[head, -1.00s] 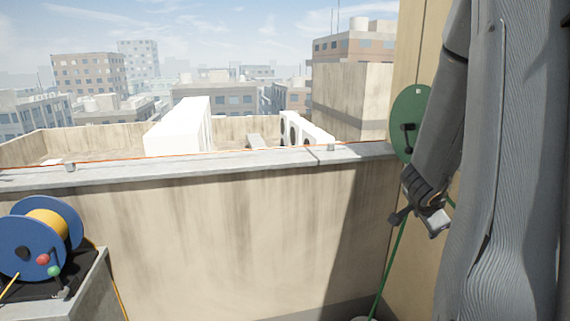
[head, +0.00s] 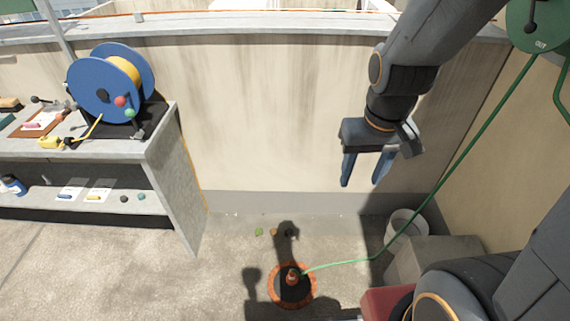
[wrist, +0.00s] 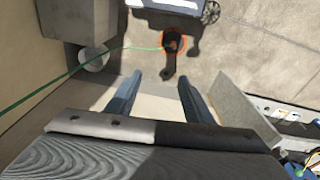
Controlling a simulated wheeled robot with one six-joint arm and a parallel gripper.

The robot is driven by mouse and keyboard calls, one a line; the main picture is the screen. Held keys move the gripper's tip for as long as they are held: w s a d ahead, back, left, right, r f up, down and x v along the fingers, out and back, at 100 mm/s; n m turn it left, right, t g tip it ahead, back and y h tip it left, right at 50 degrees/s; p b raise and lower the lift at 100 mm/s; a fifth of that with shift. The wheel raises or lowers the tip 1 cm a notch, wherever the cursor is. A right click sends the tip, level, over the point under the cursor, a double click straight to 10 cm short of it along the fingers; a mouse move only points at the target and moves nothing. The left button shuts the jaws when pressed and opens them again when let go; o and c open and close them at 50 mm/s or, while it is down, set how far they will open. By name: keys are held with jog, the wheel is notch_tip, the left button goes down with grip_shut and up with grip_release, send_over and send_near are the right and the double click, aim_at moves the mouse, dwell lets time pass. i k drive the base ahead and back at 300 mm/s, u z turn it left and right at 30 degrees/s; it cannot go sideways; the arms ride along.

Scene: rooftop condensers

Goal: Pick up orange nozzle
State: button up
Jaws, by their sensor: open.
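The orange nozzle (head: 292,277) is on the floor, at the end of a green hose (head: 346,261). It sits within an orange ring with a dark centre (head: 273,296). In the wrist view the nozzle (wrist: 171,46) is small and partly in shadow, far beyond the fingers. My gripper (head: 362,184) hangs fingers down, open and empty, well above the floor, up and to the right of the nozzle in the head view. Its two blue-grey fingers (wrist: 158,90) are wide apart in the wrist view. Nothing hides the nozzle in the head view.
A workbench (head: 160,146) with a blue cable reel (head: 92,88) stands at the left. A grey bucket (head: 408,222) and a concrete block (head: 432,258) are at the right. The parapet wall (head: 270,120) closes the back. Floor left of the nozzle is clear.

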aim_at(291, 279)
jog(key=z, duration=0.05)
jog(key=k, duration=0.5)
jog(key=u, duration=0.85)
jog(key=k, duration=0.55)
jog(key=z, duration=0.8)
